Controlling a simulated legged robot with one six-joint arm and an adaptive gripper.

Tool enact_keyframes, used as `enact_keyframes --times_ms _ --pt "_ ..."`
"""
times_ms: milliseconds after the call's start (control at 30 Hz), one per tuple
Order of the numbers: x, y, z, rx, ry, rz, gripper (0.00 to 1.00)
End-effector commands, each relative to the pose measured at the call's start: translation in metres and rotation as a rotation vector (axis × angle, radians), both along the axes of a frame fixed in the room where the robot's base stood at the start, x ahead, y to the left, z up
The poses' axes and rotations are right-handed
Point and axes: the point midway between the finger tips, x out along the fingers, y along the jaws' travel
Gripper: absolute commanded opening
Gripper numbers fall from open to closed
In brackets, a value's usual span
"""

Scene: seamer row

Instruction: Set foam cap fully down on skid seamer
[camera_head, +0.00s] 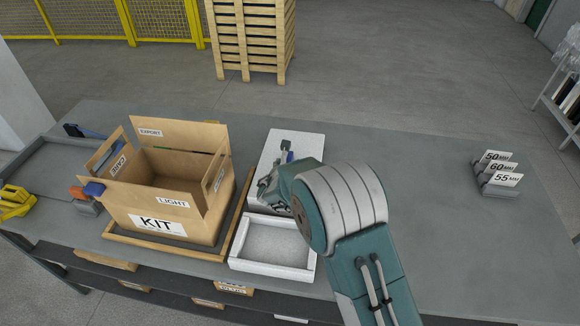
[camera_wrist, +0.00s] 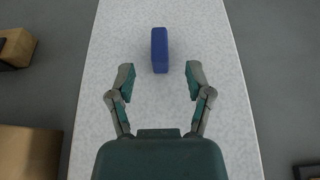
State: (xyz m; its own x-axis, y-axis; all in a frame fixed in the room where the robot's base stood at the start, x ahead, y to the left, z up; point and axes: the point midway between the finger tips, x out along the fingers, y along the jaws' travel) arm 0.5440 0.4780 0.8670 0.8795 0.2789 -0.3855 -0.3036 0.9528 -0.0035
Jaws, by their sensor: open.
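A pale speckled slab (camera_head: 299,142) lies on the workbench behind my forearm. A small blue block (camera_wrist: 160,50) stands on it and shows partly in the head view (camera_head: 290,157). I cannot tell for certain which thing is the foam cap or the skid seamer; no label names either. My gripper (camera_wrist: 160,80) is over the slab, fingers spread and empty. In the wrist view the blue block is just beyond the fingertips, between their lines, with gaps on both sides. My arm hides part of the slab in the head view.
An open KIT carton (camera_head: 160,227) sits in a wood-edged tray (camera_head: 165,247) to the left. A white-rimmed shallow tray (camera_head: 272,264) is in front of the slab. Number cards (camera_head: 500,178) stand at right. The bench's right middle is clear.

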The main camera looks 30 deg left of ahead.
Motion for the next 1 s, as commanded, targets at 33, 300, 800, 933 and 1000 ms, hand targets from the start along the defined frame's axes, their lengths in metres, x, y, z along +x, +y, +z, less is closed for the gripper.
enact_keyframes --times_ms 33,300,800,933,1000 --pt "0.003 0.000 0.000 0.001 -0.001 0.000 0.66" --pt "0.029 0.012 -0.018 0.001 0.000 -0.002 0.66" --pt "0.046 0.018 -0.024 0.002 0.000 -0.001 0.43" --pt "0.046 0.018 -0.024 0.002 -0.001 -0.002 0.00" --pt "0.046 0.018 -0.024 0.002 -0.001 -0.002 0.00"
